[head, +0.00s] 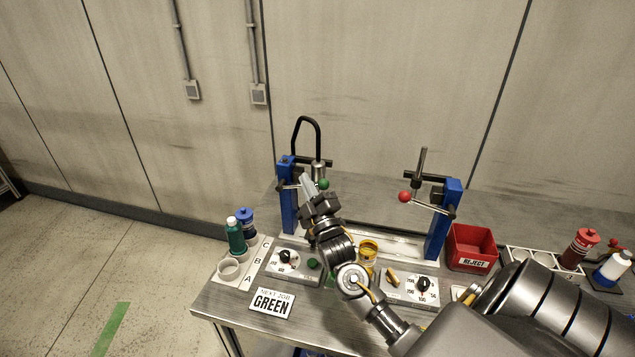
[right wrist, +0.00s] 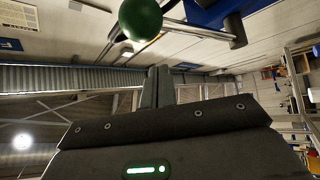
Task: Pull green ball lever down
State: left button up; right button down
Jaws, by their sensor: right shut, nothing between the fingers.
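The green ball (head: 323,184) is the knob of a lever on the left blue pump stand (head: 288,205). My right gripper (head: 308,182) is shut and empty, with its fingertips close to the left of the ball in the head view. In the right wrist view the green ball (right wrist: 140,18) hangs at the top edge on a metal rod (right wrist: 195,30). My shut fingers (right wrist: 158,87) show below it with a visible gap; I cannot tell whether they touch in depth. My gripper and forearm hide part of the left stand. My left gripper is not in view.
A right stand (head: 444,222) carries a red ball lever (head: 405,197). Two control boxes (head: 292,262) (head: 410,289) stand in front. Bottles (head: 236,235) and a "GREEN" sign (head: 272,302) are at left. A red reject bin (head: 471,248) is at right.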

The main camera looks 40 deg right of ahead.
jog(key=d+f, duration=0.1)
jog(key=s+d+f+p, duration=0.1)
jog(key=shift+s+d+f, duration=0.1)
jog(key=shift+s+d, duration=0.05)
jog(key=shift+d, duration=0.15)
jog(key=f+m+h+b, duration=0.1)
jog(key=b, duration=0.1)
jog(key=m+h+b, duration=0.1)
jog(key=shift+s+d+f+b, duration=0.1)
jog(key=shift+s+f+b, duration=0.15)
jog(key=shift+f+b, duration=0.15)
jog(key=shift+r, duration=0.1)
